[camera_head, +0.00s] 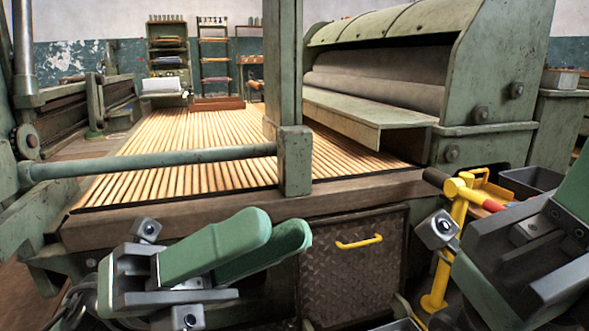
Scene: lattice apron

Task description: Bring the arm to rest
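My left gripper (287,232) is at the lower left in the head view, in front of the machine's wooden front beam. Its two green fingers lie side by side, pointing right and slightly up, with no clear gap and nothing seen between them. My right arm comes in at the lower right; its gripper (575,200) is only partly in view. A green finger part is cut off by the right edge, so its opening is hidden.
A slatted wooden apron (190,145) runs back from the beam (240,205). A green rail (150,160) and post (295,160) stand above it. A yellow stand (450,240) and dark bin (530,182) are near my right arm. A panel with a yellow handle (359,242) is below the beam.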

